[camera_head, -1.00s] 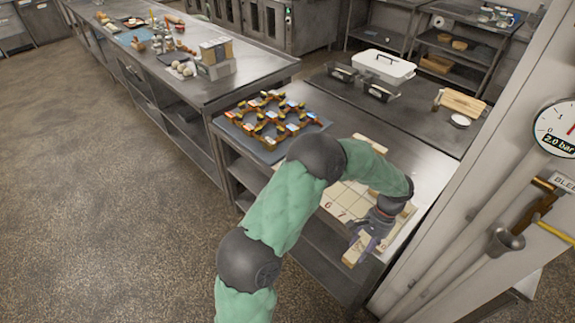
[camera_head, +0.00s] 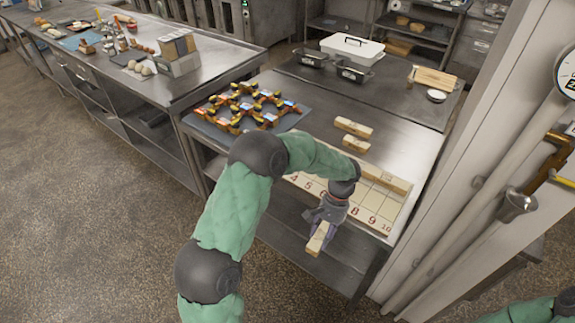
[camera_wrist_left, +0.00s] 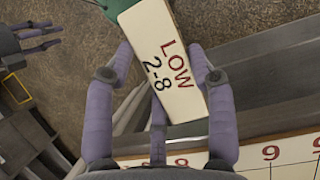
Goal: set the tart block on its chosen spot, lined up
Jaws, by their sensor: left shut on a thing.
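My left gripper (camera_head: 325,226) is shut on a pale wooden block (camera_head: 318,241), held just off the front edge of a numbered board (camera_head: 371,209). In the left wrist view the block's face (camera_wrist_left: 160,48) reads "LOW 2-8", and it sits slightly tilted between the left fingers (camera_wrist_left: 163,68). The board has numbered cells; 8, 9 and 10 show to the right of the gripper, and my arm hides some others. A wooden block (camera_head: 386,181) lies along the board's back edge. My right gripper (camera_wrist_left: 50,37) shows open and empty at the left of the wrist view.
Two more wooden blocks (camera_head: 353,127) (camera_head: 355,144) lie behind the board. A dark tray with an orange-black lattice (camera_head: 250,106) stands to the left. White and dark containers (camera_head: 352,50) stand farther back. A wall with pipes (camera_head: 480,190) rises close on the right.

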